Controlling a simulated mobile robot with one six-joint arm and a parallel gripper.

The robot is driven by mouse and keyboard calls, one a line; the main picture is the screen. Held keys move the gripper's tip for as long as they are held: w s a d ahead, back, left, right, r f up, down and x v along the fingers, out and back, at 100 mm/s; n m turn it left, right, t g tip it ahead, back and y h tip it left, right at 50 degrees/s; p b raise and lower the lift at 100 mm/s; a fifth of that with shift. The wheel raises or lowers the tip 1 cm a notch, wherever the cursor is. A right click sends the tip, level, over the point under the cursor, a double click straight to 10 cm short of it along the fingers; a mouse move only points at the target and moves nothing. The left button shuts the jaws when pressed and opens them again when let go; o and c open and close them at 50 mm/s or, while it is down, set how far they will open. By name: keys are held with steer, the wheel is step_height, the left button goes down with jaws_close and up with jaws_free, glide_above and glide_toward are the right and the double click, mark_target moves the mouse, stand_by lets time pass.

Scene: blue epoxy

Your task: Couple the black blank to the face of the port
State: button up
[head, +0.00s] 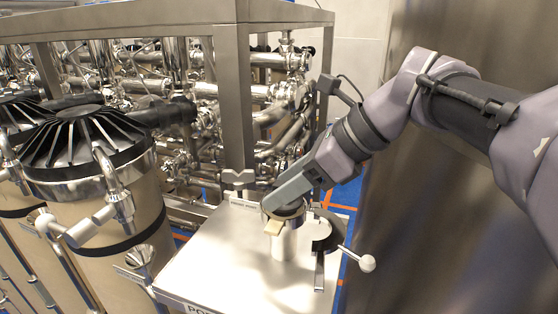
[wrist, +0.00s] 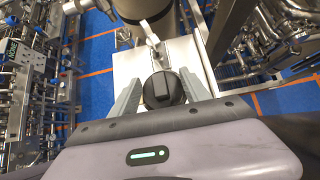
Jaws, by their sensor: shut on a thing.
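The port is an upright steel stub (head: 284,245) on the steel table, with its top rim just under my gripper (head: 284,208). My gripper points down and left over it. In the wrist view the black blank (wrist: 163,90), a round disc with a raised bar, sits between my two grey fingers, which are shut on it. In the head view my gripper mostly hides the blank and the port's face. I cannot tell whether the blank touches the face. A dark curved piece (head: 324,236) with a white-knobbed lever (head: 367,263) is just right of the port.
The steel table (head: 220,262) is bare left of the port. A steel frame post (head: 236,110) and dense piping (head: 285,95) stand behind. A large tan vessel with a black finned top (head: 80,135) is at left. A tall metal panel (head: 440,220) is at right.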

mark_target(301, 200)
steer(key=shift+f+b, duration=0.5)
steer(key=shift+f, duration=0.15)
steer(key=shift+r+p, duration=0.6)
steer(key=shift+p, duration=0.05)
steer(key=o, duration=1.7)
steer(key=p+v, duration=0.2)
steer(key=v, duration=0.2)
steer(key=shift+r+p, duration=0.1)
steer(key=shift+p, duration=0.3)
steer(key=shift+s+d+r, duration=0.2)
steer(key=shift+d+r, duration=0.1)
steer(key=shift+d, duration=0.05)
